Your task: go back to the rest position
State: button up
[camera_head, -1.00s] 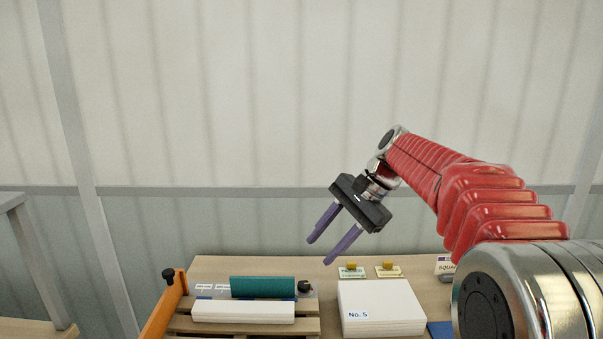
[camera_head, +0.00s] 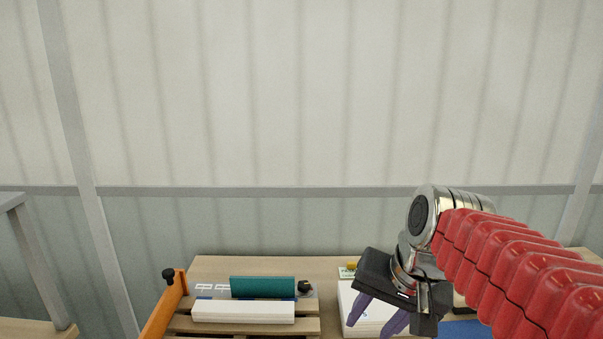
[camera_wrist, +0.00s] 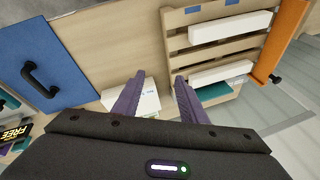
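My gripper (camera_head: 378,318) is at the lower right of the head view, its two purple fingers pointing down and to the left. The fingers stand apart with nothing between them, and they also show in the wrist view (camera_wrist: 158,95). In the head view the gripper is in front of the white stack marked No. 5 (camera_head: 347,296) and covers much of it. In the wrist view the white stack (camera_wrist: 147,100) shows partly behind the left finger. I cannot tell the height of the fingers above the table.
A wooden pallet (camera_head: 243,328) holds white bars (camera_head: 243,312), with a teal block (camera_head: 262,286) behind. An orange bar (camera_head: 163,310) rises at its left. The space above the table's left side is clear.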

jog(key=s+d+f+n+t+h, duration=0.2)
jog(key=s+f, duration=0.4)
jog(key=s, duration=0.3)
jog(key=shift+s+d+f+n, duration=0.2)
jog(key=shift+d+n, duration=0.7)
jog(key=shift+d, duration=0.1)
